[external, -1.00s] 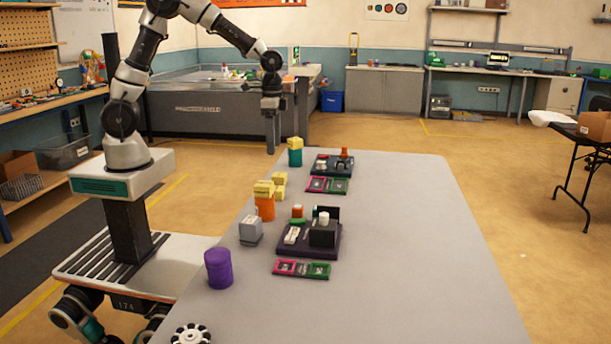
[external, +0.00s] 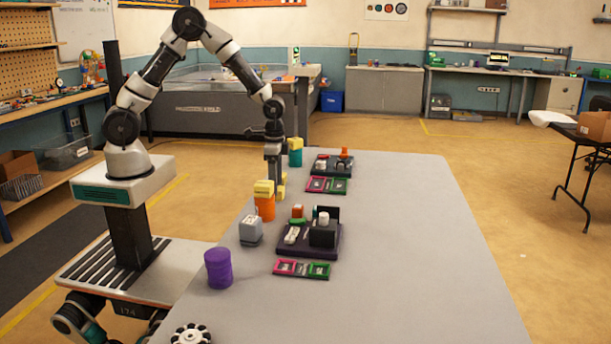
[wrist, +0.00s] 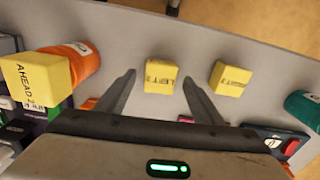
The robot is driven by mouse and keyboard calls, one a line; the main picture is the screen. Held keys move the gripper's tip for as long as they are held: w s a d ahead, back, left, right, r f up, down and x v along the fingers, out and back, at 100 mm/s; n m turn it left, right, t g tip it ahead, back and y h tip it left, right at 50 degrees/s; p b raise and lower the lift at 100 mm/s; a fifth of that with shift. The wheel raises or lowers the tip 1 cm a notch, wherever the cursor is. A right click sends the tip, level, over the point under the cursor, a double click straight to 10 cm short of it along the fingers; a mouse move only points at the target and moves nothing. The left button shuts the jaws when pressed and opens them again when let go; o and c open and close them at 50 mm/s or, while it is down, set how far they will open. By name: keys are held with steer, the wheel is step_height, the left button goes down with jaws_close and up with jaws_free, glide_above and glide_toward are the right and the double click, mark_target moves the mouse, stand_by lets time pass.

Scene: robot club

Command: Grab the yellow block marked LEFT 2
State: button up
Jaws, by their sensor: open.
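Two yellow blocks lie side by side on the grey table in the wrist view. Both labels seem to read LEFT, but their digits are too blurred to tell apart. One yellow block (wrist: 161,77) shows between my fingers, and the other yellow block (wrist: 230,79) is just right of the right finger. My gripper (wrist: 158,79) is open and empty, with a finger on each side of the first block. In the external view my gripper (external: 274,187) points down at the blocks, which it partly hides behind the orange cylinder. I cannot tell whether the fingers touch a block.
A yellow block marked AHEAD 2 (wrist: 42,82) stands on the orange cylinder (wrist: 77,62), close left of my fingers. A teal cylinder (external: 295,158) stands beyond. A dark tray (external: 310,247), grey block (external: 250,229) and purple cylinder (external: 218,268) are nearer. The table's right side is clear.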

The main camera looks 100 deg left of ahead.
step_height(320, 180, down, 3)
steer(key=shift+r, duration=0.2)
steer(key=c, duration=1.2)
